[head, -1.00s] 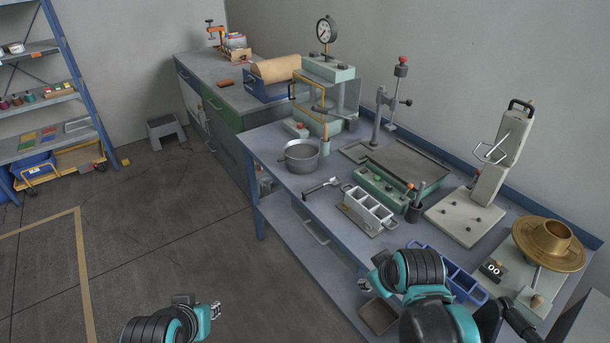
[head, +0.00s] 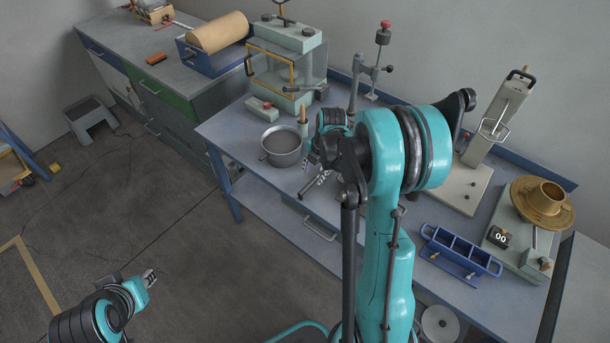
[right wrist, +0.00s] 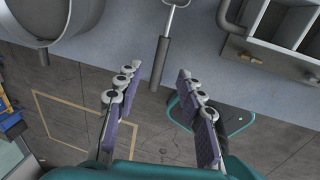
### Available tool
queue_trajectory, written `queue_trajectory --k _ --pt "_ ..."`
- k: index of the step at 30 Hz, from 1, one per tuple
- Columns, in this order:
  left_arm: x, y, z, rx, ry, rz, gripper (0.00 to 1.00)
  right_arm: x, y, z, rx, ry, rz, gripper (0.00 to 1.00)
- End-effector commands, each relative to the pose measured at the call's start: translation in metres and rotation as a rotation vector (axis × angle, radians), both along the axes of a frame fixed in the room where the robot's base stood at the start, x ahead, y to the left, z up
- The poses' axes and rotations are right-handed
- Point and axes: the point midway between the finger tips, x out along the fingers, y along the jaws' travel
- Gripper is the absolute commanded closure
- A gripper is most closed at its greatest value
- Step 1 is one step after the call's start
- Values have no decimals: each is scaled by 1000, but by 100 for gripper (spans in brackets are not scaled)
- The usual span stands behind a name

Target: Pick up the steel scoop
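The steel scoop (head: 309,187) lies on the blue-grey bench, near its front edge, right of the metal pot. My right arm hides part of it in the head view. In the right wrist view its dark handle (right wrist: 160,66) points down between my fingers and its end overhangs the bench edge; the bowl is cut off at the top. My right gripper (right wrist: 154,82) is open and empty, its fingers on either side of the handle's end, apart from it. My left gripper (head: 150,278) is over the floor at lower left, too small to read.
The metal pot (head: 282,145) stands close to the scoop's left. A grey compartment mould (right wrist: 282,25) is on its right in the wrist view. A blue mould (head: 458,253) and a brass flanged part (head: 541,203) are farther right. Open floor lies in front.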

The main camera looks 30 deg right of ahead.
Motion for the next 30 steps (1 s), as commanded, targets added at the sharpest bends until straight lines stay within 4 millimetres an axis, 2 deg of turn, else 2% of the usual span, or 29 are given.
queue_trajectory --k 1,7,14,22,26,27,30 --pt "0 0 -5 0 0 0 74 1 1 -9 0 0 0 62" --pt "0 0 -12 0 0 0 74 5 2 -27 -1 0 0 62" --pt "0 0 -28 0 0 0 74 13 4 -61 0 -1 -1 62" --pt "0 0 -27 0 0 0 74 14 5 -64 -1 -2 -2 62" --pt "0 0 -27 0 0 0 74 14 5 -64 -1 -2 -2 96" --pt "0 0 -27 0 0 0 74 14 5 -64 -1 -2 -2 100" --pt "0 0 -27 0 0 0 74 14 5 -64 -1 -2 -2 100"
